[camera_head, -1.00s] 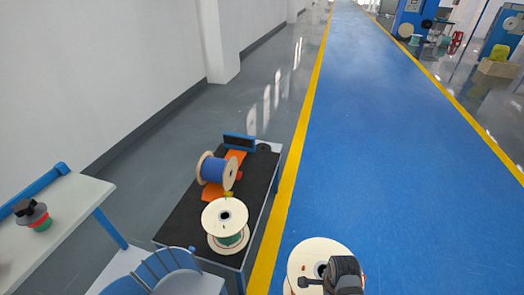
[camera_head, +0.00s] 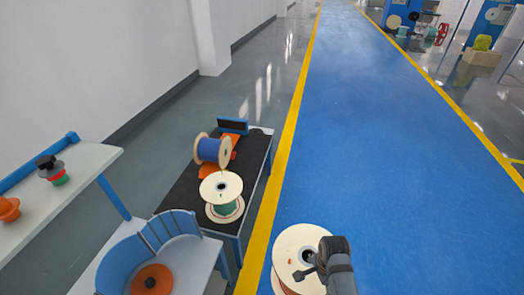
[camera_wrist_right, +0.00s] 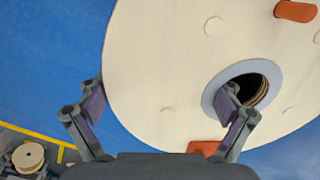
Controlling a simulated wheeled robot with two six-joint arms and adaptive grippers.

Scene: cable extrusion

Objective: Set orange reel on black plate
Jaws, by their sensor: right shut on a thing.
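The orange reel (camera_head: 290,246) has wide cream flanges, with orange showing at its lower edge in the head view. My right gripper (camera_head: 312,267) is shut on it and holds it over the blue floor, right of the black-topped table. In the right wrist view, one finger of the gripper (camera_wrist_right: 165,100) is at the hub hole and the other is outside the rim of the reel (camera_wrist_right: 170,60). The black plate (camera_head: 182,192) appears to be the dark top of the table. My left gripper is not in view.
On the black top are a blue reel (camera_head: 210,150), a green reel (camera_head: 222,190) and an orange part (camera_head: 232,143). A blue rack (camera_head: 130,250) with an orange disc (camera_head: 152,281) stands nearer. A pale bench (camera_head: 85,170) is at left. The blue lane is clear.

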